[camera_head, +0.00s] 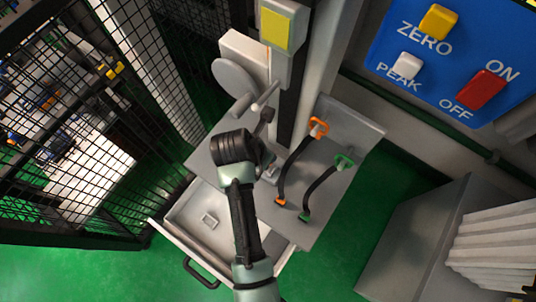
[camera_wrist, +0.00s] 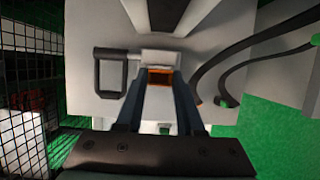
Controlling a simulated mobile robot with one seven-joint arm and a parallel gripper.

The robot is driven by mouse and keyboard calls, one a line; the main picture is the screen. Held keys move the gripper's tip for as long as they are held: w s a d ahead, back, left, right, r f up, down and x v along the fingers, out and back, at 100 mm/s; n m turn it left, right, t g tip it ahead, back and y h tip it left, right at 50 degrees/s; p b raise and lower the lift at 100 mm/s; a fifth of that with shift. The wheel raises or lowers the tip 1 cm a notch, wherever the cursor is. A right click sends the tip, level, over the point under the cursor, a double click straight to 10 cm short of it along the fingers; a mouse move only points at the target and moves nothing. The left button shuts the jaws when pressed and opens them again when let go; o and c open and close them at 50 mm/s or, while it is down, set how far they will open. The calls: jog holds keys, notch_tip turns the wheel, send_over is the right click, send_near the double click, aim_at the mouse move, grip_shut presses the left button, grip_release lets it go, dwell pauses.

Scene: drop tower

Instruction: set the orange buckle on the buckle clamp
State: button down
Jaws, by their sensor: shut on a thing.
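My gripper (camera_wrist: 160,88) is shut on a small dark piece with orange edges, which I take for the orange buckle (camera_wrist: 160,78). In the wrist view the buckle lies between the fingertips, right at the near edge of a pale grey block, which looks like the buckle clamp (camera_wrist: 160,57). I cannot tell whether the buckle touches or rests on the block. In the head view my wrist (camera_head: 237,150) hides the buckle and my fingertips; part of a grey block (camera_head: 272,174) shows beside it.
Right of my gripper, two black straps lie on the grey table, one with orange ends (camera_head: 319,128), one with green ends (camera_head: 345,162). A black loop handle (camera_wrist: 97,70) stands left of the block. An open drawer (camera_head: 172,232) juts out in front. A mesh cage (camera_head: 60,150) stands left.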

jog(key=shift+s+f, duration=0.1)
jog(key=shift+f, duration=2.75)
jog(key=c, duration=0.5)
grip_release()
jog(key=shift+f, duration=0.1)
jog(key=v, duration=1.2)
jog(key=shift+p, duration=0.4)
